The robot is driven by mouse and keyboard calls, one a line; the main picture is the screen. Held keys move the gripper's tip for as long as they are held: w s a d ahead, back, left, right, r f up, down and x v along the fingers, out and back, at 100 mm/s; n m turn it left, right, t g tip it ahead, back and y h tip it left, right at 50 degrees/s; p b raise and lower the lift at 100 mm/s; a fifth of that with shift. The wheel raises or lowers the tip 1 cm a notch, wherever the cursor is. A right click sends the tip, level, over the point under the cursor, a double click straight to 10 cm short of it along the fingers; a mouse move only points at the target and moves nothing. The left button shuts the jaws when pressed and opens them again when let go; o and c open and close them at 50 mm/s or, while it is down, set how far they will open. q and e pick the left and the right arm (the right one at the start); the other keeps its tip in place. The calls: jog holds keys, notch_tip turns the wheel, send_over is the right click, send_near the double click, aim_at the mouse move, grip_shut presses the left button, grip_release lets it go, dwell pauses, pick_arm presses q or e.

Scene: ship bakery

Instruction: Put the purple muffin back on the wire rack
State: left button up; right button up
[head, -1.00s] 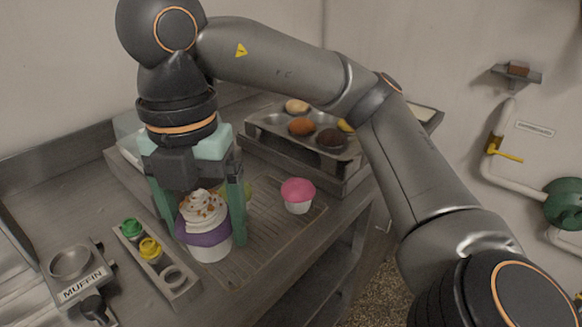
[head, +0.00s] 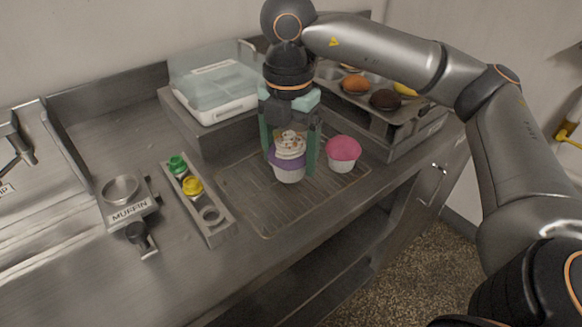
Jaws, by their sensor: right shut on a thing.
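The purple muffin (head: 288,163) has a white cup, a purple band and white frosting with brown and orange bits. My right gripper (head: 290,160) comes down from above and is shut on it, one green finger on each side. The muffin is upright, in front of the wire rack's back part. The wire rack (head: 245,203) lies flat on the steel counter. I cannot tell whether the cup touches the rack. My left gripper is not in view.
A pink-topped muffin (head: 343,153) stands just right of the held one. A muffin tin (head: 375,115) is behind it, and a clear-lidded box (head: 215,85) is back left. A holder with green and yellow caps (head: 205,205) and a MUFFIN-labelled device (head: 130,208) lie left. The rack's front left is bare.

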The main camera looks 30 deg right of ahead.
aim_at(291, 170)
jog(key=shift+w+d+f, duration=0.45)
jog(key=shift+w+f, duration=0.05)
jog(key=shift+f, duration=0.3)
jog(key=shift+w+d+f, duration=0.15)
jog(key=shift+f, duration=1.55)
jog(key=shift+f, duration=0.15)
jog(key=o, duration=0.7)
